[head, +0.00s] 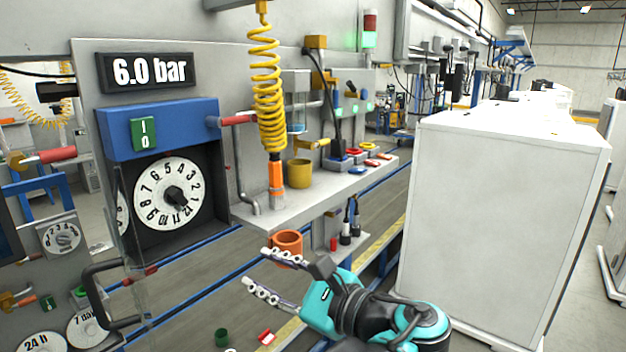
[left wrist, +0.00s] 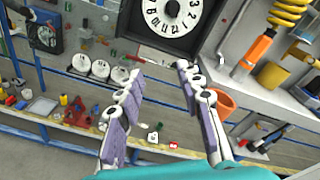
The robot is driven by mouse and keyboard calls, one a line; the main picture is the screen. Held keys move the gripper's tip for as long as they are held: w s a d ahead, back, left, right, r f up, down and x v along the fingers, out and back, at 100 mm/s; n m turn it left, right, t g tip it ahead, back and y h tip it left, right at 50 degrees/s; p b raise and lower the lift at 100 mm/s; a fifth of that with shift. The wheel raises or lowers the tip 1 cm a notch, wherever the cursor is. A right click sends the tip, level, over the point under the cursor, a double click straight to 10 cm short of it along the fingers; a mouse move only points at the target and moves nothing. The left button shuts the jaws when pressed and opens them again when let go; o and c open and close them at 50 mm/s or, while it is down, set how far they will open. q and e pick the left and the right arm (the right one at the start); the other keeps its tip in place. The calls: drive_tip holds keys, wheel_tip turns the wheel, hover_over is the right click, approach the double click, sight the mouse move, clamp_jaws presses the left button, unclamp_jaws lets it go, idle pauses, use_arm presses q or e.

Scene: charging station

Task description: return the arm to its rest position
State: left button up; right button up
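My left gripper (head: 256,268) is in the lower middle of the head view, at the end of my teal and black arm. Its two fingers point left and are spread apart with nothing between them. In the left wrist view the open fingers (left wrist: 158,78) frame empty space, with the station's panel and lower shelf beyond. An orange cup (head: 287,243) shows just behind the upper finger in the head view; I cannot tell whether they touch. My right gripper is not in view.
A grey shelf (head: 300,197) carries a yellow cup (head: 300,173) and hangs below a coiled yellow hose (head: 266,90). A large white cabinet (head: 490,220) stands close on the right.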

use_arm(q)
drive_tip(key=s+a+f+n+g+h+b, duration=0.15)
drive_tip(key=a+f+b, duration=0.3)
drive_tip(key=f, duration=0.65)
drive_tip(key=s+a+f+n+g+h+b, duration=0.1)
drive_tip(key=a+f+n+h+b, duration=0.3)
drive_tip(key=f, duration=0.7)
drive_tip(key=s+a+f+n+g+b, duration=0.1)
drive_tip(key=a+f+g+b, duration=0.3)
drive_tip(key=f, duration=0.6)
drive_tip(key=s+f+n+t+h+b, duration=0.1)
drive_tip(key=f+n+b, duration=0.3)
drive_tip(key=f, duration=0.6)
drive_tip(key=s+d+f+n+t+h+b, duration=0.1)
drive_tip(key=s+f+n+h+b, duration=0.2)
drive_tip(key=f+b, duration=0.4)
drive_tip(key=s+d+f+n+t+h+b, duration=0.1)
drive_tip(key=f+n+h+b, duration=0.3)
drive_tip(key=f, duration=0.8)
drive_tip(key=shift+s+f+n+b, duration=0.4)
drive_tip(key=shift+s+n+b, duration=0.35)
drive_tip(key=shift+b, duration=0.2)
